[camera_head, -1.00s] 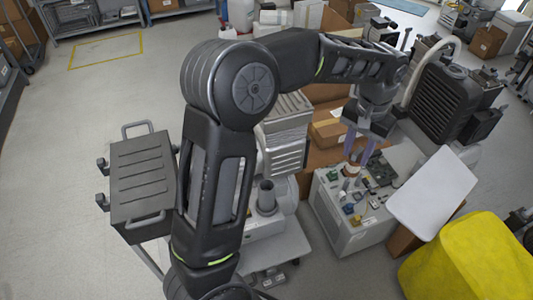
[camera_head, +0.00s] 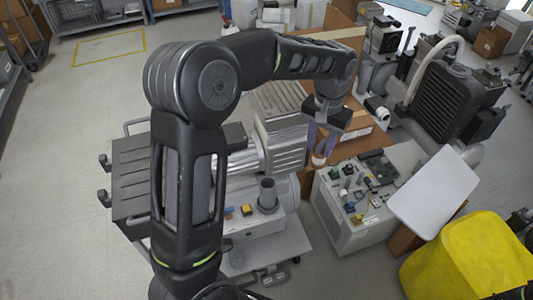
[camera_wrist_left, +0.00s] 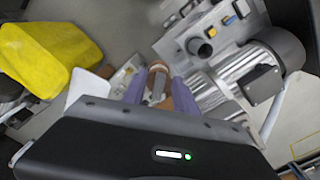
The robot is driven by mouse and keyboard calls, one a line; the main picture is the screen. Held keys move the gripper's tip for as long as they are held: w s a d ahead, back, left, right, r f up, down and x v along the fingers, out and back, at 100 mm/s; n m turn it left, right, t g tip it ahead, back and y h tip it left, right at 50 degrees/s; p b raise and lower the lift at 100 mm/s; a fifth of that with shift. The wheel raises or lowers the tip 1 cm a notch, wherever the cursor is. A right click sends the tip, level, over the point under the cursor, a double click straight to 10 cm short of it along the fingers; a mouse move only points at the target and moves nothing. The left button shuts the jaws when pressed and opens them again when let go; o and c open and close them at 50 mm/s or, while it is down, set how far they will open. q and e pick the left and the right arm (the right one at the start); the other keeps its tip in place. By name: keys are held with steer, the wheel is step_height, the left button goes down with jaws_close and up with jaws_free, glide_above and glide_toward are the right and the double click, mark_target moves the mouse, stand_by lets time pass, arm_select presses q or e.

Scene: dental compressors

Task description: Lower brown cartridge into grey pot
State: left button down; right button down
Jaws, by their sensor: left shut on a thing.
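My left gripper (camera_head: 320,142) has purple fingers and is shut on the brown cartridge (camera_head: 319,160). The cartridge is held in the air, to the right of the grey pot and left of the light grey box. The grey pot (camera_head: 267,196) is an upright, open-topped cylinder on the compressor base. It also shows in the left wrist view (camera_wrist_left: 199,47), above and to the right of the cartridge, apart from it.
A ribbed silver compressor motor (camera_head: 284,148) stands just behind the pot. The light grey box (camera_head: 350,235) with several small parts on top is to the right. A white panel (camera_head: 433,193) and a yellow cover (camera_head: 472,262) lie further right. Cardboard boxes (camera_head: 350,132) are behind.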

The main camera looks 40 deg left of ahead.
arm_select(q)
steer(key=s+a+f, duration=0.2)
steer(key=a+f, duration=0.2)
steer(key=a, duration=0.3)
steer(key=s+a+f+n, duration=0.1)
steer(key=s+a+f, duration=0.1)
steer(key=a+f, duration=0.3)
steer(key=shift+s+a, duration=0.2)
steer(key=shift+a, duration=0.7)
steer(key=shift+f+b, duration=0.15)
steer(key=shift+b, duration=0.15)
steer(key=shift+f+b, duration=1.6)
steer(key=shift+f, duration=0.7)
steer(key=shift+s+d, duration=0.1)
steer(key=shift+s, duration=0.1)
steer(key=shift+f, duration=0.15)
steer(key=shift+f+b, duration=2.4)
steer(key=shift+f, duration=0.7)
